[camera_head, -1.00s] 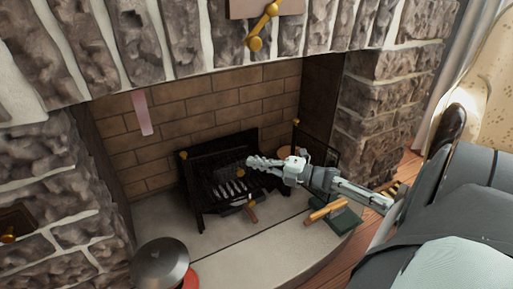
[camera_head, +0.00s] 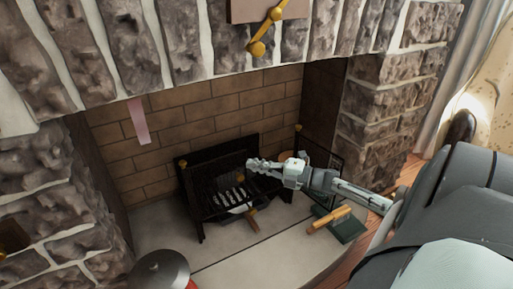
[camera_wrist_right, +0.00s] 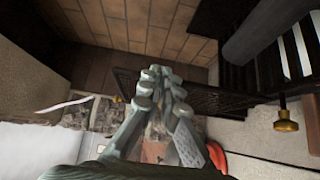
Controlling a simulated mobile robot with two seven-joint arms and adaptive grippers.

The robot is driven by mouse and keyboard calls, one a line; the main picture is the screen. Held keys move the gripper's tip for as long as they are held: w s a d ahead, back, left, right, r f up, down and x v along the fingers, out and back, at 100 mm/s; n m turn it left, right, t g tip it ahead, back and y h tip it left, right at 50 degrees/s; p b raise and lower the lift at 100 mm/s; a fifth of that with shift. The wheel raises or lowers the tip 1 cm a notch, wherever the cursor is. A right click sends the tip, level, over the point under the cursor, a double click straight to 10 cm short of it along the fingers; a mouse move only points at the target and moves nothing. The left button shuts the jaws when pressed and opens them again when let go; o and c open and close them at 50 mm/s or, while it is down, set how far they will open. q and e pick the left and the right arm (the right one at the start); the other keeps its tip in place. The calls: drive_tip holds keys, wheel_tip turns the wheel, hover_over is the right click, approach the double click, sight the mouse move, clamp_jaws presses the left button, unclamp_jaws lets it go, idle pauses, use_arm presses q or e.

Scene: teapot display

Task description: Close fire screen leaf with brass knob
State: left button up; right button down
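The fire screen is black and stands at the hearth, with a dark mesh leaf (camera_wrist_right: 200,97) in the right wrist view. A brass knob (camera_head: 299,127) tops a dark leaf edge (camera_head: 325,150) behind my right arm in the head view. Another brass knob (camera_head: 183,162) is at the left corner of the black grate-like frame. The wrist view shows a larger brass knob (camera_wrist_right: 286,122) at right and a small one (camera_wrist_right: 117,98) at left. My right gripper (camera_head: 252,165) has its fingers together, in front of the mesh; contact is unclear. My left gripper is out of view.
Light pieces lie in the black grate (camera_head: 232,198). A grey domed object (camera_head: 160,270) stands at lower left. A pink strip (camera_head: 138,120) hangs at left.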

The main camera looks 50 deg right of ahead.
wheel_tip(320, 180, up, 10)
idle(0.5)
